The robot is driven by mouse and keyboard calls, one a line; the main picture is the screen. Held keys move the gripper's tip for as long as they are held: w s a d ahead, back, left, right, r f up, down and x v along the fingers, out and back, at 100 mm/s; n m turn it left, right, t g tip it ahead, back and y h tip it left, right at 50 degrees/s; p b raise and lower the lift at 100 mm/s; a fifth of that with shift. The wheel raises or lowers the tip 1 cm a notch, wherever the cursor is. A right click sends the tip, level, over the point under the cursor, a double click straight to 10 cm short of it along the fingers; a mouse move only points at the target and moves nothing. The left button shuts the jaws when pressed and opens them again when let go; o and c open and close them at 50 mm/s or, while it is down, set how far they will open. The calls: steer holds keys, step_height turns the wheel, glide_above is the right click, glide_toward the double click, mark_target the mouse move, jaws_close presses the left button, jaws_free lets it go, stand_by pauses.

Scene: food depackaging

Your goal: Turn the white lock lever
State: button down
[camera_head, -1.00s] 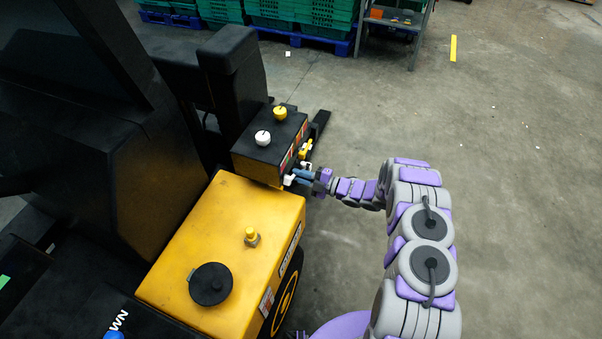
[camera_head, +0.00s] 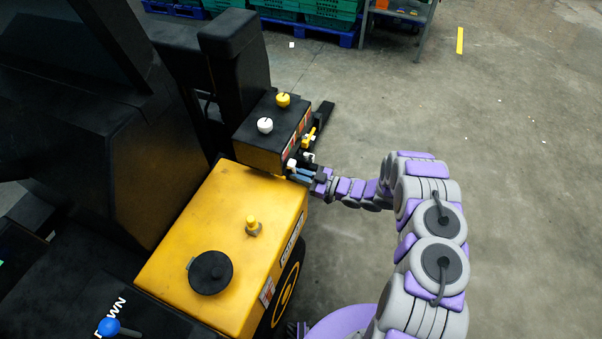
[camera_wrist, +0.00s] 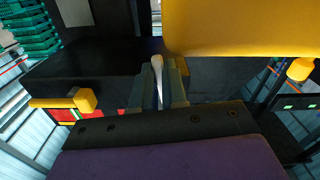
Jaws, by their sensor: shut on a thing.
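The white lock lever (camera_head: 291,163) sticks out from the side of the black and yellow control box (camera_head: 262,158). In the wrist view the white lever (camera_wrist: 157,75) stands between my two fingers, its rounded end pointing up in the picture. My gripper (camera_head: 301,173) is at the box's side and shut on the lever; in the wrist view its fingers (camera_wrist: 160,88) flank the shaft. A yellow lever (camera_head: 310,136) sits farther along the same side; it also shows at the left in the wrist view (camera_wrist: 75,100). The lever's base is hidden by the fingers.
A white knob (camera_head: 265,125) and a yellow knob (camera_head: 283,100) top the box. The yellow machine body (camera_head: 215,225) lies in front of it, with a black cap (camera_head: 210,272). Open concrete floor (camera_head: 510,150) spreads to the right. Green crates (camera_head: 330,12) stand behind.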

steer(key=shift+s+a+m, duration=0.15)
steer(key=shift+s+m, duration=0.15)
steer(key=shift+m, duration=0.7)
steer(key=c, duration=1.2)
jaws_free()
steer(key=shift+a, duration=0.15)
steer(key=shift+o, duration=0.2)
steer(key=p+v, duration=0.1)
steer(key=v, duration=1.6)
steer(key=shift+d, duration=0.25)
steer(key=shift+f, duration=0.15)
